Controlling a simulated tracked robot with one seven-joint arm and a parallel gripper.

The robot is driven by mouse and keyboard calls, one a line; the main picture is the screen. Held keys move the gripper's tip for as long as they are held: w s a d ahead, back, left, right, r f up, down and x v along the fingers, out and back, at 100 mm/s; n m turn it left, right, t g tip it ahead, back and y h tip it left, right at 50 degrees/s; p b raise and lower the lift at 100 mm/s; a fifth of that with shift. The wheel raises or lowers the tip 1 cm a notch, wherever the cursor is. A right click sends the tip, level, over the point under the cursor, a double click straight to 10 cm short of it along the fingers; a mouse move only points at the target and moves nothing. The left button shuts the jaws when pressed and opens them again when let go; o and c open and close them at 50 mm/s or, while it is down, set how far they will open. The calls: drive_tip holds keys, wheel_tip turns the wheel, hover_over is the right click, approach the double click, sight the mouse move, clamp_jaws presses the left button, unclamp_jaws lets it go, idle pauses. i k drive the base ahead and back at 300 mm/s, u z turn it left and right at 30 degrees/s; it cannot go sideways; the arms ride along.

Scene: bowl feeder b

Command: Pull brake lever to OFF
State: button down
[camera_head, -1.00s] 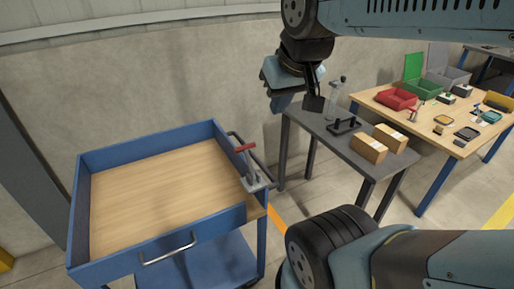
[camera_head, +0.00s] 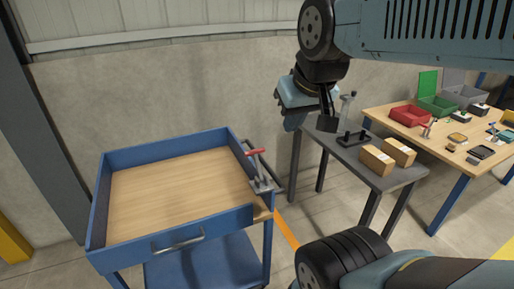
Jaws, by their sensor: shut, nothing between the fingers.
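The brake lever (camera_head: 257,167) has a red grip (camera_head: 255,152) on a grey metal arm and base. It is mounted at the right edge of the blue cart (camera_head: 222,218), and its arm stands up with a slight tilt. OFF and ON marks cannot be made out. My gripper (camera_head: 327,124) is up and to the right of the lever, in front of the small grey table, and is well apart from the lever. It is shut and empty, with its tip pointing down.
The cart has a bare wooden top and a front handle (camera_head: 177,243). A small grey table (camera_head: 352,158) holds two cardboard boxes (camera_head: 387,156), a black fixture (camera_head: 350,138) and a clear bottle (camera_head: 346,104). A workbench (camera_head: 446,146) with bins stands at the right. Wall lies behind.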

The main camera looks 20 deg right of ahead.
sight(255, 152)
drive_tip(key=u, duration=1.15)
drive_tip(key=k, duration=1.35)
drive_tip(key=z, duration=1.45)
drive_tip(key=i, duration=1)
